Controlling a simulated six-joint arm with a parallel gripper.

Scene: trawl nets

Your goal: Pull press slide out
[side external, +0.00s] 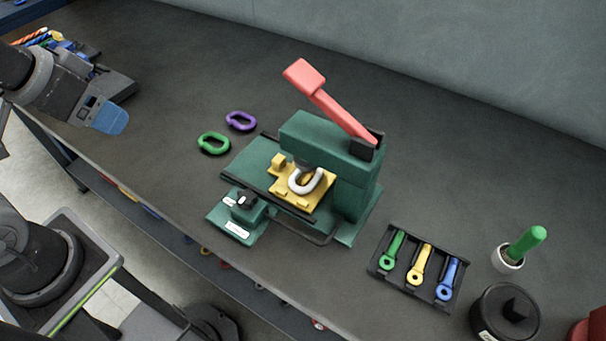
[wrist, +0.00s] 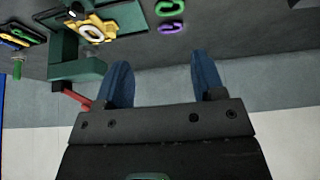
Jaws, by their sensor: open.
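The green press (side external: 320,140) stands mid-bench in the side view, its pink-red lever (side external: 330,103) raised and tilted up to the left. The yellow slide (side external: 312,202) lies on the green base under the press head, with a white link (side external: 294,182) on it. In the wrist view the press (wrist: 80,66) and yellow slide (wrist: 107,36) are at upper left. My gripper (side external: 108,119) is at the far left of the side view, well apart from the press. In the wrist view my gripper (wrist: 163,80) shows two blue fingers spread, with nothing between them.
A green link (side external: 213,143) and a purple link (side external: 240,121) lie left of the press. A small green block with a black knob (side external: 246,199) sits in front. A dark tray (side external: 385,274) of coloured tools and a green-handled item in a white cup (side external: 508,262) stand right.

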